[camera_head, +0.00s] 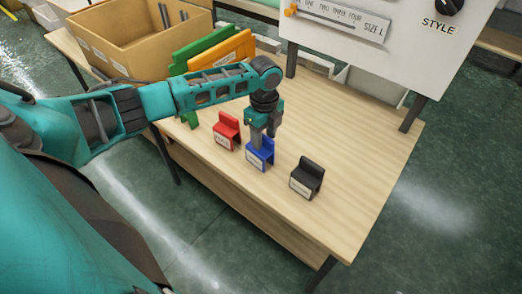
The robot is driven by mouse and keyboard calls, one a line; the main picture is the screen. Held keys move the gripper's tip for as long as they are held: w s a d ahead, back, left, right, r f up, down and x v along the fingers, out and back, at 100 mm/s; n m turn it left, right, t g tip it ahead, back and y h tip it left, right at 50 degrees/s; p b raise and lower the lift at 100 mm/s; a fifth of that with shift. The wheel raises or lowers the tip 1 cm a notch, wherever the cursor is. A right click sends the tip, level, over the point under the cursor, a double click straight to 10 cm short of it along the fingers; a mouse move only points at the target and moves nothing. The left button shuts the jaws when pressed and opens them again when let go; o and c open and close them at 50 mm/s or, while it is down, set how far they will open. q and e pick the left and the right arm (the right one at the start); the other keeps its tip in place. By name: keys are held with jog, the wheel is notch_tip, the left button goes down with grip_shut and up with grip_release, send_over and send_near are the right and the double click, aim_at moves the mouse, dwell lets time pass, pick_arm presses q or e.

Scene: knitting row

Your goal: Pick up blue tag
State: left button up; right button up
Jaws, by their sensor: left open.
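The blue tag (260,157) stands on the wooden table near its front edge, between a red tag (227,131) on its left and a black tag (307,177) on its right. Each tag has a pale label on its front. My left gripper (262,142) points down directly over the blue tag, with its fingers at the tag's upper part. It is open. The fingers hide some of the tag's top, and I cannot tell whether they touch it. My right gripper is not in view.
The wooden table (365,185) is clear to the right of the black tag. A cardboard box (125,45) stands at the back left, beside green (205,48) and orange (232,50) panels. A white board (385,40) on dark legs stands at the back right.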

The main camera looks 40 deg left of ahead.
pick_arm(q)
jog(key=shift+f, duration=0.25)
grip_shut()
jog(key=shift+r, duration=0.15)
dwell(0.4)
